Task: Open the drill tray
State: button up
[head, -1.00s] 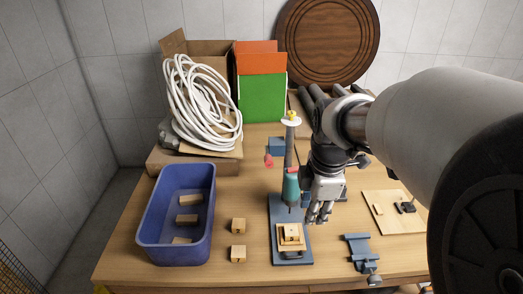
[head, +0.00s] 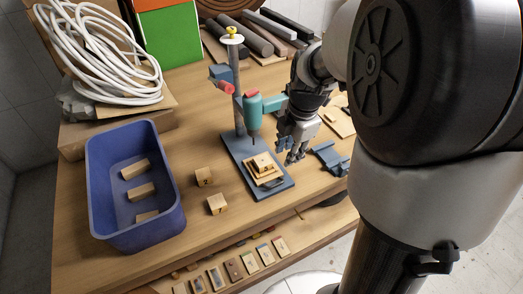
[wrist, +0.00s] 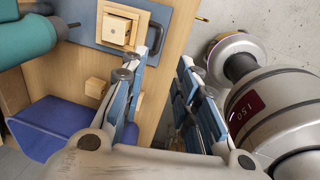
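A drill press with a teal drill (head: 254,112) stands upright on a blue-grey base plate (head: 232,150). A small wooden tray (head: 277,177) with a block on it sits on the plate's front part, with a dark handle-like piece at its front. I cannot tell for certain which part is the drill tray. My gripper (head: 295,158) is open and empty, to the right of the base plate and apart from the wooden tray. In the wrist view my gripper's fingers (wrist: 168,58) are spread, with the base plate (wrist: 82,22) beyond them at upper left.
A blue bin (head: 105,200) with several wooden blocks stands left. A blue vise-like tool (head: 330,158) is right of my gripper. Below the table's front edge, several labelled pieces (head: 232,268) lie in a row. A coiled white hose (head: 100,55) is at back left.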

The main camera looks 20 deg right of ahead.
aim_at(280, 184)
jog(key=w+f+b, duration=0.1)
jog(key=f, duration=0.4)
jog(key=w+f+b, duration=0.1)
jog(key=f+b, duration=0.1)
jog(key=f, duration=0.3)
jog(key=f+b, duration=0.1)
jog(key=f, duration=0.5)
jog(key=shift+w, duration=0.4)
jog(key=shift+c, duration=0.2)
grip_shut()
jog(key=shift+s+f, duration=0.1)
jog(key=shift+s, duration=0.05)
